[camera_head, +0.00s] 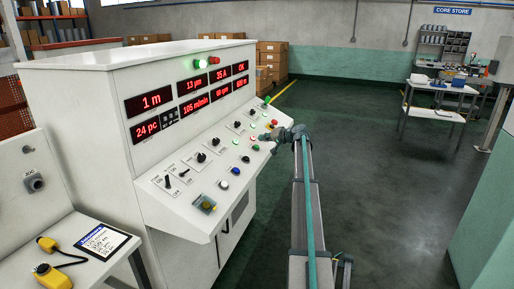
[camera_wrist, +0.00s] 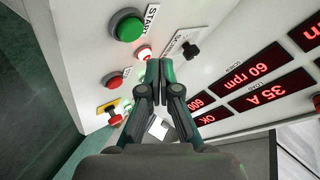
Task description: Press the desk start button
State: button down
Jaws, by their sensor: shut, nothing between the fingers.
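The desk start button (camera_wrist: 128,26) is a round green button in a dark collar, beside the word START, in the upper left of the wrist view. My gripper (camera_wrist: 159,68) is shut and empty, with its two dark fingertips together. In the head view my gripper (camera_head: 279,142) is at the far part of the sloped panel; which small button there is the start button is unclear.
A red button (camera_wrist: 114,81) and a red mushroom button on a yellow plate (camera_wrist: 113,111) sit below the start button. A black knob (camera_wrist: 190,49) is right of the tips. The white desk (camera_head: 120,100) carries red displays. Open floor (camera_head: 350,120) lies to the right.

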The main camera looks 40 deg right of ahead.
jog(key=shift+s+d+r, duration=0.2)
jog(key=shift+s+r, duration=0.1)
jog(key=shift+r, duration=0.35)
jog(key=shift+s+d+r, duration=0.15)
jog(key=shift+s+r, duration=0.1)
jog(key=shift+r, duration=0.35)
